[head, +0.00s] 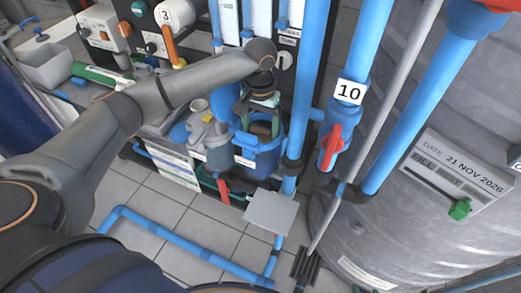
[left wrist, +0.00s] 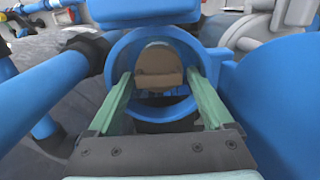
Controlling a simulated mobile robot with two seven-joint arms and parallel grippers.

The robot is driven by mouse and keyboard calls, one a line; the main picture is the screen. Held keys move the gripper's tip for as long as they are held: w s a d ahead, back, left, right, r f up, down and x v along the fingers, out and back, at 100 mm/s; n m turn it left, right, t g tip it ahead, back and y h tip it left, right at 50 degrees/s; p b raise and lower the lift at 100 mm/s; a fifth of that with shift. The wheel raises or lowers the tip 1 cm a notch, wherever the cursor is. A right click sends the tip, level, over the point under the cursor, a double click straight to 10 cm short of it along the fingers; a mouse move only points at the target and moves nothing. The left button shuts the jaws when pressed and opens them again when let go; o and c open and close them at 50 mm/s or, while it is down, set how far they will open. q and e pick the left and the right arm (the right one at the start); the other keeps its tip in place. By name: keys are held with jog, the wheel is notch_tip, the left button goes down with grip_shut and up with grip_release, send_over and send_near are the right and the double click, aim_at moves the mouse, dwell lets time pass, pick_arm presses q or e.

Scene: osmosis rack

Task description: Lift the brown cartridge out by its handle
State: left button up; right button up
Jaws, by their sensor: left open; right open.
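The brown cartridge (left wrist: 159,66) sits inside the open round mouth of a blue housing (left wrist: 188,106) in the left wrist view. Its rounded top faces me; I cannot clearly make out a separate handle. My left gripper (left wrist: 160,82) is open, with one pale green finger on each side of the cartridge in that view. I cannot tell whether the fingers touch it. In the head view my left gripper (head: 262,112) reaches down over the blue housing (head: 262,161), and the cartridge is mostly hidden. My right gripper is not in view.
Blue pipes rise close to the right of the housing, with a red-handled valve (head: 331,147) and a tag marked 10 (head: 349,92). A large grey tank (head: 400,215) fills the right side. A grey plate (head: 270,212) stands in front of the housing.

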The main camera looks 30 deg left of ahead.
pick_arm(q)
jog(key=f, duration=0.4)
jog(key=shift+s+f, duration=0.2)
jog(key=shift+f, duration=0.1)
pick_arm(e)
jog(key=shift+w+a+f, duration=0.1)
jog(key=shift+a+f, duration=0.05)
pick_arm(q)
jog(key=c, duration=1.1)
jog(key=shift+r, duration=0.1)
notch_tip(320, 180, up, 20)
jog(key=p, duration=0.5)
send_over(260, 137)
pick_arm(e)
jog(key=r, duration=0.3)
jog(key=d+r, duration=0.1)
jog(key=shift+s+d+r, duration=0.1)
jog(key=shift+s+r, duration=0.15)
jog(key=shift+s, duration=0.05)
